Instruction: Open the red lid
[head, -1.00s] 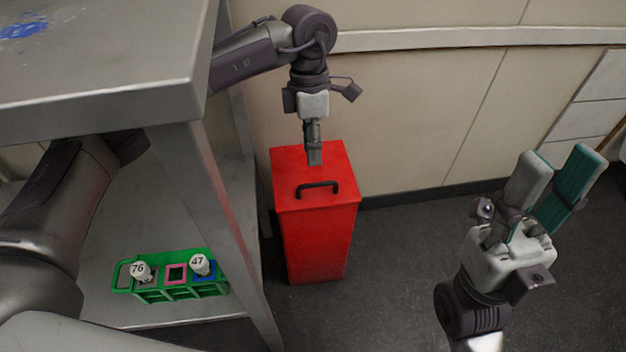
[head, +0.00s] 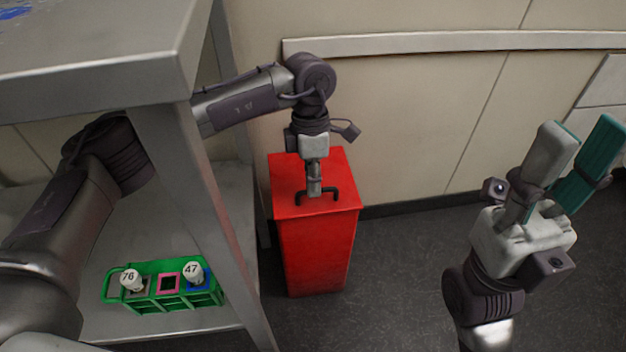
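The red lid (head: 285,184) is the flat top of a tall red bin (head: 316,250) on the floor, and it lies closed. A black handle (head: 331,191) stands up near the lid's front edge. My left gripper (head: 314,192) points straight down at the middle of the handle and covers part of it. Its fingers show edge-on, so I cannot tell whether they are around the handle or shut on it. My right gripper (head: 574,163) is at the right, pointing up, with its two fingers apart and nothing between them.
A grey metal table (head: 120,80) stands at the left, close to my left arm. Its lower shelf holds a green rack (head: 150,300) with vials marked 76 and 47. A wall is behind the bin. The floor to the right of the bin is clear.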

